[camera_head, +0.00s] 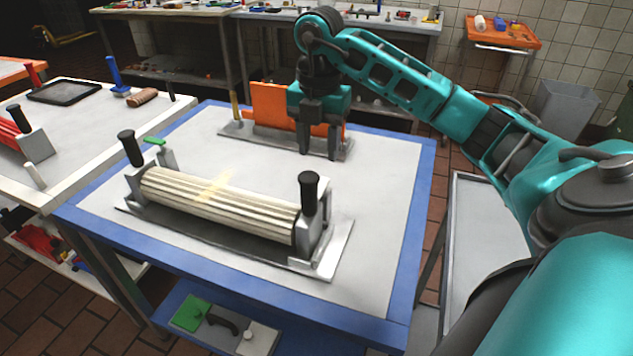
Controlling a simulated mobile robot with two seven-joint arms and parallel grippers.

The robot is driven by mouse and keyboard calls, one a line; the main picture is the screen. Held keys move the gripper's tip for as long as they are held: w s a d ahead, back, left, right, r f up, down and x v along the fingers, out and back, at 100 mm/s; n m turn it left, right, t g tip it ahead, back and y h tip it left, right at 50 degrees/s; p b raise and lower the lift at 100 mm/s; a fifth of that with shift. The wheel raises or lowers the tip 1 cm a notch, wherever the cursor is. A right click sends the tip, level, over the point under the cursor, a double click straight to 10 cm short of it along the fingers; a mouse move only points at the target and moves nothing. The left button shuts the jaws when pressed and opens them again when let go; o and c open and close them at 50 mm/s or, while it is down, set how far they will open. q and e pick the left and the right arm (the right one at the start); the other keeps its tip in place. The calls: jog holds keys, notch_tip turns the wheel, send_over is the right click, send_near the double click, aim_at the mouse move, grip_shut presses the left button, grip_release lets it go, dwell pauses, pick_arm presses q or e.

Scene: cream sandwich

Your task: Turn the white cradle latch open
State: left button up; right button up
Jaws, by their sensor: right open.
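A cream ribbed roller (215,203) lies in a grey metal cradle (335,240) on the blue-edged table, with an upright black handle at each end. A green latch (155,141) shows at the cradle's far left end. On the left table, a small white peg (35,176) stands at a grey cradle (33,143) with red rollers; I cannot tell whether it is the white latch. My right gripper (320,156) is open, fingers pointing down, behind the cream roller and in front of an orange panel (270,103). It appears empty. My left gripper is out of view.
The orange panel stands on a grey base beside a yellow handle (234,104). The right part of the white tabletop (385,215) is clear. A blue-handled tool (117,78) and dark tray (65,92) lie on the left table. A grey-topped cart (475,220) stands to the right.

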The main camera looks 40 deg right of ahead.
aim_at(320, 193)
notch_tip(320, 193, down, 9)
jog(key=shift+r, duration=0.1)
dwell(0.3)
grip_shut()
